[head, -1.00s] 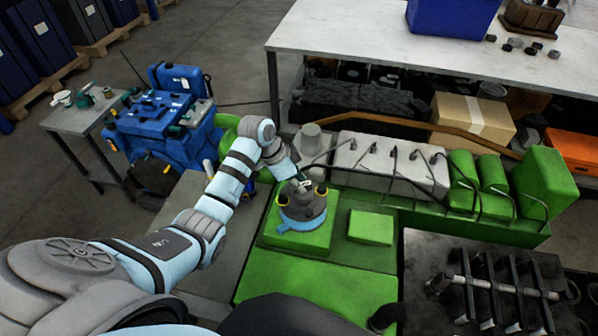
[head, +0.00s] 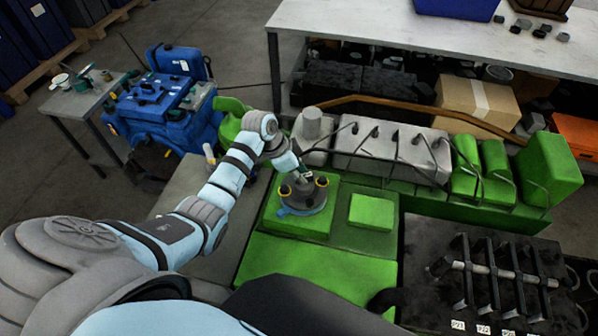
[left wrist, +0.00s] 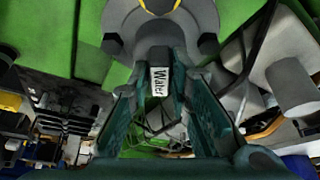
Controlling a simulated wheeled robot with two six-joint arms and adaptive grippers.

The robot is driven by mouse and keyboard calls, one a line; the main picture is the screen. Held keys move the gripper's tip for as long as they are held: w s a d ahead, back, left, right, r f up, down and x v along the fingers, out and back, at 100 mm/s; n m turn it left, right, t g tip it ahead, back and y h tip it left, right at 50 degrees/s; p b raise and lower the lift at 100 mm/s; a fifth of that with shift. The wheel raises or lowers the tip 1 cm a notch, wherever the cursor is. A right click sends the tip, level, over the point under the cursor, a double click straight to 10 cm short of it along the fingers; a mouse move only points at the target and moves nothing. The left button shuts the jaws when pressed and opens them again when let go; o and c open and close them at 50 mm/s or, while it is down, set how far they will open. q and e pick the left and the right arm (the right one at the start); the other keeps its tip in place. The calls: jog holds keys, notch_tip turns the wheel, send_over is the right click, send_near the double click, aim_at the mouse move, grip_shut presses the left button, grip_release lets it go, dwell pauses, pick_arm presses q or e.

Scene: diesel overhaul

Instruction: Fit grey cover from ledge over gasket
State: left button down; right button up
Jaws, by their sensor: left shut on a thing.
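The grey cover (head: 305,197) is a round dark grey piece with yellow-ringed posts and a raised middle. It is over the green block's left pad (head: 296,225). A strip of the blue gasket (head: 286,211) shows at the cover's near left edge; the rest is hidden. I cannot tell whether the cover touches it all round. My left gripper (head: 302,177) is shut on the cover's middle part. In the left wrist view, the teal fingers (left wrist: 163,112) flank a grey stem with a "Water" label (left wrist: 159,79), and the cover (left wrist: 165,25) is beyond. My right gripper is not seen.
A smaller green raised pad (head: 372,211) is just right of the cover. Behind are a grey engine head (head: 391,154) with black hoses and a brown pipe. A grey ledge (head: 180,190) lies left, partly behind my arm. A black rack (head: 490,270) is at right.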

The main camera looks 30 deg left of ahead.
pick_arm(q)
jog(key=shift+f+b, duration=0.45)
jog(key=shift+f, duration=0.35)
dwell(0.8)
dwell(0.5)
jog(key=c, duration=1.4)
grip_release()
jog(key=shift+s, duration=0.1)
jog(key=shift+c, duration=0.2)
jog(key=v, duration=1.2)
